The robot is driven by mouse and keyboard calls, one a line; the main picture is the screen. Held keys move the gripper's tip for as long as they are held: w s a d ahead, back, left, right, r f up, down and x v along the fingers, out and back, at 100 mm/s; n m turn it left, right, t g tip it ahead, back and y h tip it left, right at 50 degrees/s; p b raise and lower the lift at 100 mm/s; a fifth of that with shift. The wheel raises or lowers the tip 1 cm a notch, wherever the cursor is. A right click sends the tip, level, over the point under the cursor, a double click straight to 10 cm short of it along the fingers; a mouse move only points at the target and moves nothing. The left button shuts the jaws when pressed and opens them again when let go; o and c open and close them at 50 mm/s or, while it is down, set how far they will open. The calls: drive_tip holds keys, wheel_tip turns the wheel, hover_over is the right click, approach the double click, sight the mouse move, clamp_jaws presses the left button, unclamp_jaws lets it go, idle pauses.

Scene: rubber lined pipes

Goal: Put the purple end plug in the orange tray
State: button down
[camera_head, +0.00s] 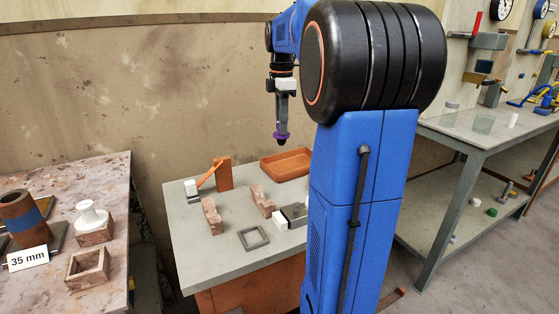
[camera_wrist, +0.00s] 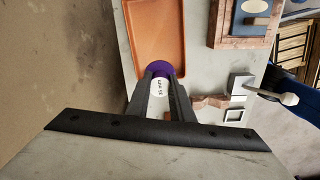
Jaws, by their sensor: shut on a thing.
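The purple end plug (camera_wrist: 158,69) is in my gripper (camera_wrist: 160,76), which is shut on it; a white label with small print shows between the fingers in the wrist view. In the head view the purple plug (camera_head: 281,136) sits at the lower tip of my gripper (camera_head: 282,131), held in the air above the grey-topped table. The orange tray (camera_head: 286,174) lies on the back of that table, below and slightly right of the plug. In the wrist view the tray (camera_wrist: 183,55) shows beyond the fingertips, and its visible floor is empty. My arm's blue column stands close to the tray's right side.
The table (camera_head: 188,248) also holds an orange bracket (camera_head: 224,174), brown blocks (camera_head: 212,216), a grey square frame (camera_head: 253,238) and a grey-and-white piece (camera_head: 290,215). A left bench holds a "35 mm" sign (camera_head: 28,258) and a white flanged part (camera_head: 90,215).

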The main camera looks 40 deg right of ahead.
wheel_tip(320, 180, down, 10)
drive_tip(key=shift+d+r, duration=0.1)
drive_tip(key=shift+r, duration=0.05)
idle(0.4)
drive_tip(key=c, duration=1.6)
unclamp_jaws()
drive_tip(key=shift+o, duration=0.2)
wheel_tip(320, 180, up, 12)
